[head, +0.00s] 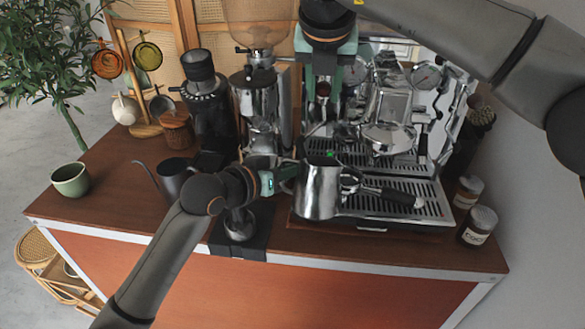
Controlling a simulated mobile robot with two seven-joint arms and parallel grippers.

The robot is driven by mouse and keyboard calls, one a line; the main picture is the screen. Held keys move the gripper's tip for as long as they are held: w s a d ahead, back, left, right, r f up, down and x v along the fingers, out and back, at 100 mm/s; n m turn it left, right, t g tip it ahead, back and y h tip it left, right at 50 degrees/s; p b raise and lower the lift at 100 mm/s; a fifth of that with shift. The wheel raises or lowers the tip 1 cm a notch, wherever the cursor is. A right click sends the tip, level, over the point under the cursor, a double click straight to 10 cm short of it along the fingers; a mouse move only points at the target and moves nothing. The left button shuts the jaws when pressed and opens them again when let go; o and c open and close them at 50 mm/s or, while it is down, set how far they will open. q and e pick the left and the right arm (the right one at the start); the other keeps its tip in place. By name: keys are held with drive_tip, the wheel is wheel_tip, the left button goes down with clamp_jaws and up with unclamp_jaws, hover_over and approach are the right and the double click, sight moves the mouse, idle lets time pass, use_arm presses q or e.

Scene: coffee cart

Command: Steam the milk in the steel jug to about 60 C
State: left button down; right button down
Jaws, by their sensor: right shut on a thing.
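The steel jug (318,192) is upright at the front left of the espresso machine's drip tray (400,188); I cannot tell whether it rests there or is held up. My right gripper (324,78) points down from above at the machine's left side. It is shut on a small part with a brown wooden tip (323,89), which looks like a knob of the machine. The milk and the steam wand's tip cannot be made out.
A portafilter (390,195) lies on the tray right of the jug. A grinder (262,110), a black grinder (207,110) and a dark kettle (174,175) stand left. Jars (478,225) stand right. A green cup (70,180) is at the far left, with bare wood nearby.

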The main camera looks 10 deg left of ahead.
drive_tip(key=shift+r, duration=0.2)
drive_tip(key=shift+w+r, duration=0.25)
drive_tip(key=shift+r, duration=0.65)
drive_tip(key=shift+w+r, duration=0.25)
drive_tip(key=shift+r, duration=0.6)
drive_tip(key=shift+s+f, duration=0.1)
drive_tip(key=shift+f, duration=0.2)
idle(5.8)
